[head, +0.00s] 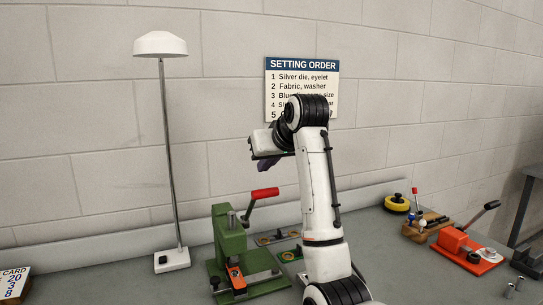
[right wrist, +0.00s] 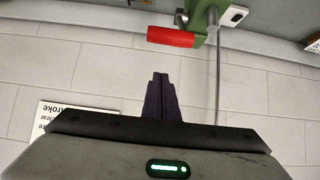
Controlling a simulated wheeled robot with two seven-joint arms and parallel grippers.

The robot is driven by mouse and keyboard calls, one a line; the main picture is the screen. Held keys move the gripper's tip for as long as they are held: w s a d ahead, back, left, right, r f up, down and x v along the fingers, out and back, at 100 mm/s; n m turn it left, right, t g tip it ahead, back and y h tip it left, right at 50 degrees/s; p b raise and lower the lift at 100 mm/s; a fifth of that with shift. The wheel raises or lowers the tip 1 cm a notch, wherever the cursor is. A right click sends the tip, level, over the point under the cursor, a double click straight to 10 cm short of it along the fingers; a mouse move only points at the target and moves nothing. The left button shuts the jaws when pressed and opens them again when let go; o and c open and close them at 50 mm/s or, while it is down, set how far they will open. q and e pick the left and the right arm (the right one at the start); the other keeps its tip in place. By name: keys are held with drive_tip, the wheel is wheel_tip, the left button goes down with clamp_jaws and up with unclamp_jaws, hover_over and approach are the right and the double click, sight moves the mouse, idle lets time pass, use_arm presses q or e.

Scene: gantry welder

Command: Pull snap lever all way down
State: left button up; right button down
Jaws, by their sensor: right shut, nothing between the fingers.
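A green press (head: 230,240) stands on the bench at lower centre. Its lever (head: 249,209) rises to the right and ends in a red handle (head: 264,193). My right gripper (head: 267,164) is above the red handle in the head view, partly behind my arm. In the right wrist view, my right gripper's dark fingers (right wrist: 160,77) are shut and empty. The red handle (right wrist: 171,37) lies just beyond the fingertips, apart from them. My left gripper is not in view.
An orange press (head: 466,252) with a black-handled lever stands at right. A yellow round thing (head: 397,203) sits behind it. A white lamp (head: 170,259) stands left of the green press. A setting order sign (head: 302,68) hangs on the block wall.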

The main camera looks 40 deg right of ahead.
sight(267, 189)
wheel_tip(267, 189, down, 3)
drive_tip(key=shift+w, duration=0.1)
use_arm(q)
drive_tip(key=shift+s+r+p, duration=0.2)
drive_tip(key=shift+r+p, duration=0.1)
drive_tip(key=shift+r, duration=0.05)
use_arm(e)
drive_tip(key=shift+s+a+f, duration=0.15)
drive_tip(key=shift+s+f, duration=0.3)
drive_tip(key=shift+s, duration=0.2)
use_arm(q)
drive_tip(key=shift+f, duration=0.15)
use_arm(e)
drive_tip(key=shift+a, duration=0.1)
